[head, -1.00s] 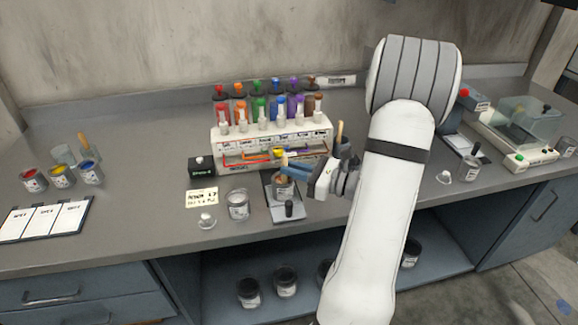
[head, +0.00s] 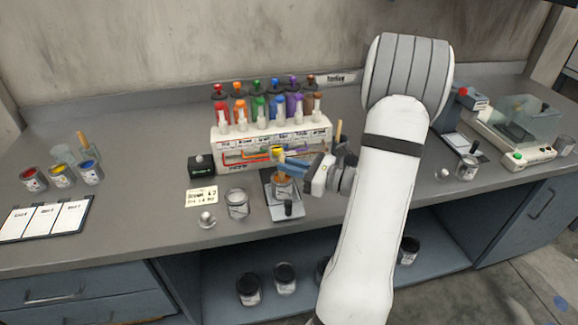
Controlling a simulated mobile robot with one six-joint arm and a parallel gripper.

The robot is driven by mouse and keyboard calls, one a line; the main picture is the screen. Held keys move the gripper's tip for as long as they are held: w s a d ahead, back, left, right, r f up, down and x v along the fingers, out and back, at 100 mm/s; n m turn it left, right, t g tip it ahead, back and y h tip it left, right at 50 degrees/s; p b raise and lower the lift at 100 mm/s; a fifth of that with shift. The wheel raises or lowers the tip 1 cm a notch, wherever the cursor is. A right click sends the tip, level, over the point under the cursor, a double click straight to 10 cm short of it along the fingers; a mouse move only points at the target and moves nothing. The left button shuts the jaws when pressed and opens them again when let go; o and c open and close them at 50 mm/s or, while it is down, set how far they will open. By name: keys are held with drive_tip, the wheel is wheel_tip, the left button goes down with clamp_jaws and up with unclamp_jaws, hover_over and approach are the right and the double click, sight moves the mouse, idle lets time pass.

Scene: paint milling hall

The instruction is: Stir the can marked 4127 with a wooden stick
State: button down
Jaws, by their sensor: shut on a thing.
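My gripper (head: 285,163) is shut on a thin wooden stick, of which only a small part shows between the blue fingers. It is directly above a small can (head: 283,187) with orange-brown contents. The can stands on a flat scale-like plate (head: 287,211) at the front of the bench. The stick's lower end seems to be in the can, but the fingers partly hide it. The can's marking is too small to read, so I cannot tell whether it is 4127.
A rack (head: 270,140) of coloured bottles stands just behind. An open can (head: 237,204) and a note (head: 202,196) are to the left. Red, yellow and blue paint cans (head: 62,177) stand far left. A machine with a clear lid (head: 518,125) is at right.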

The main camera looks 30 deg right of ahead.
drive_tip(key=shift+r+p, duration=2.3)
drive_tip(key=shift+r, duration=0.7)
wheel_tip(320, 180, up, 5)
drive_tip(key=p, duration=0.4)
